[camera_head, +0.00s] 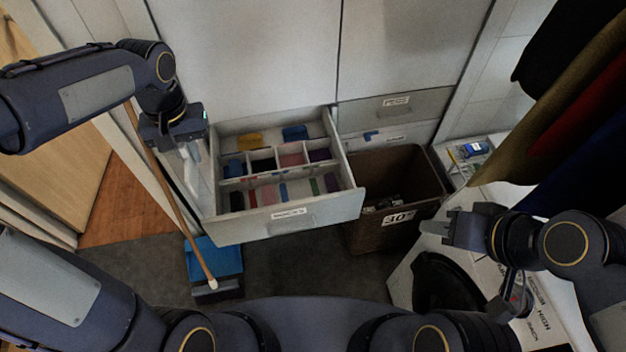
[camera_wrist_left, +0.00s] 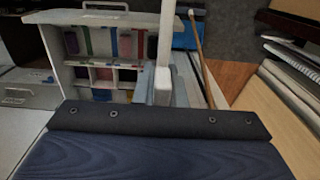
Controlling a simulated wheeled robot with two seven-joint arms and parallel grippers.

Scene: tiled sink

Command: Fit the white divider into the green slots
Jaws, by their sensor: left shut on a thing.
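My left gripper (camera_head: 186,150) is at the left side of an open drawer (camera_head: 290,222). It is shut on the white divider (camera_wrist_left: 166,45), which also shows as a pale upright strip in the head view (camera_head: 191,174). The divider is outside the drawer's left wall in the head view. Inside the drawer, coloured slot marks show in the front section: green slots (camera_head: 314,187), blue ones (camera_head: 283,190) and red ones (camera_head: 252,198). Green marks also show in the left wrist view (camera_wrist_left: 86,41). My right gripper (camera_head: 447,231) is at the right, away from the drawer; its finger gap is unclear.
A brown bin (camera_head: 390,222) stands right of the drawer. A broom handle (camera_head: 178,215) leans at the left above a blue dustpan (camera_head: 218,262). Clothes (camera_head: 580,100) hang at the upper right. Small coloured items lie in the drawer's rear compartments.

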